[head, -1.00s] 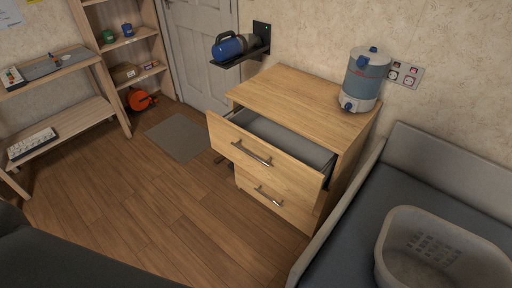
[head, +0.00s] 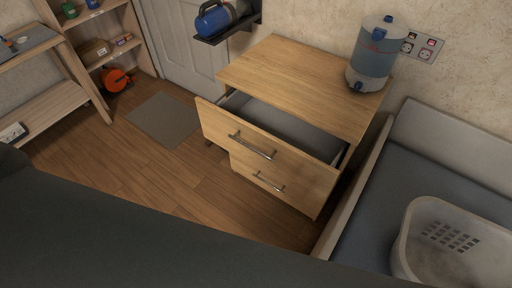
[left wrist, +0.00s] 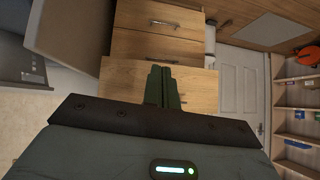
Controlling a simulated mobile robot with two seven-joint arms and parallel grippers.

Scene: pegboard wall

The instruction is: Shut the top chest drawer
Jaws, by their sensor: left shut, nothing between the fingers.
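The wooden chest (head: 285,75) stands against the wall in the head view. Its top drawer (head: 265,148) is pulled well out, with the grey inside and a bar handle showing. The drawer below (head: 270,182) looks shut. In the left wrist view, which is turned over, the top drawer front (left wrist: 120,80) lies behind the fingers. My left gripper (left wrist: 163,72) is shut and empty, overlapping the drawer front in that picture; I cannot tell whether it touches. The head view does not show its fingers. My right gripper is not in view.
A drink cooler (head: 373,55) stands on the chest top. A bed or bench (head: 365,215) with a laundry basket (head: 450,245) stands close on the right. A mat (head: 165,118) lies on open floor.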

